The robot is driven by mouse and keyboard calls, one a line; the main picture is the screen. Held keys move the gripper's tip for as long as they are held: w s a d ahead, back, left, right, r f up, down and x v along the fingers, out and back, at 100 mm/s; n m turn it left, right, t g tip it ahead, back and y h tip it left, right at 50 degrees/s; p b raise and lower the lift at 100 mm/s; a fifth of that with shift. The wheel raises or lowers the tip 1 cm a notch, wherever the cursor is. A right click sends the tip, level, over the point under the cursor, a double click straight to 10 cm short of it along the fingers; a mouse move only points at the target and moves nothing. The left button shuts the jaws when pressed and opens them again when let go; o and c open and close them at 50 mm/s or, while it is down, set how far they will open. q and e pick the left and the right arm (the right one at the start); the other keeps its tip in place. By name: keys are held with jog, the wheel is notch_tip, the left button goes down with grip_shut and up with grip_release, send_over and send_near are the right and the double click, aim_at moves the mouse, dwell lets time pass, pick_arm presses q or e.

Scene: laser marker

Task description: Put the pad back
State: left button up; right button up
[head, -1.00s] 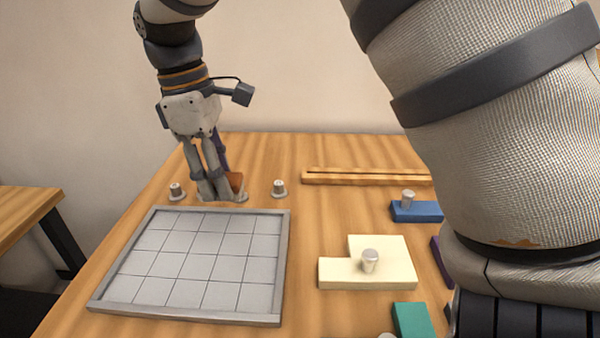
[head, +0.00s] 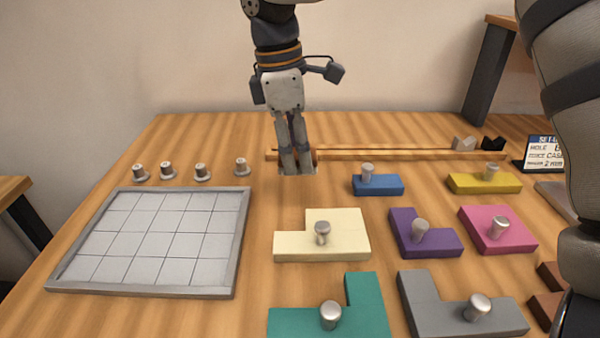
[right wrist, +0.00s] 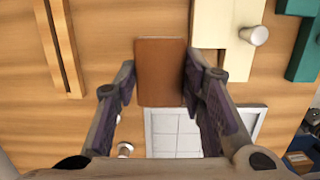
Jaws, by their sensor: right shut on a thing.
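The pad is a brown rectangular block (right wrist: 162,72), seen between the fingers in the right wrist view. My right gripper (head: 297,168) is shut on it. In the head view the fingers hide nearly all of the pad, with only a small orange-brown edge showing beside them. The gripper points down in front of the long wooden rail (head: 400,155), right of the grey gridded tray (head: 240,240). I cannot tell its exact height above the table. Two similar brown blocks, one (head: 553,275) behind the other (head: 546,308), lie at the right side. My left gripper is out of view.
Several metal knobs (head: 201,172) stand behind the tray. Knobbed pieces lie to the right: cream (head: 345,245), blue (head: 385,186), purple (head: 408,230), pink (head: 485,222), yellow (head: 470,184), teal (head: 365,300) and grey (head: 420,298). A sign (head: 543,152) stands back right.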

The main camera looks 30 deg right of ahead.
aim_at(302, 189)
jog(key=f, duration=0.1)
jog(key=w+d+f, duration=0.1)
jog(key=w+f, duration=0.1)
jog(key=shift+w+d+f, duration=0.15)
jog(key=shift+d+f, duration=0.2)
jog(key=shift+f, duration=0.05)
jog(key=f, duration=0.3)
jog(key=shift+w+d+f+b, duration=0.15)
jog(key=shift+d+f+b, duration=0.05)
jog(key=shift+f+b, duration=0.1)
jog(key=shift+r, duration=0.15)
jog(key=o, duration=1.1)
notch_tip(302, 189, up, 12)
jog(key=a, duration=0.1)
jog(key=shift+w+a, duration=0.3)
jog(key=shift+w, duration=0.15)
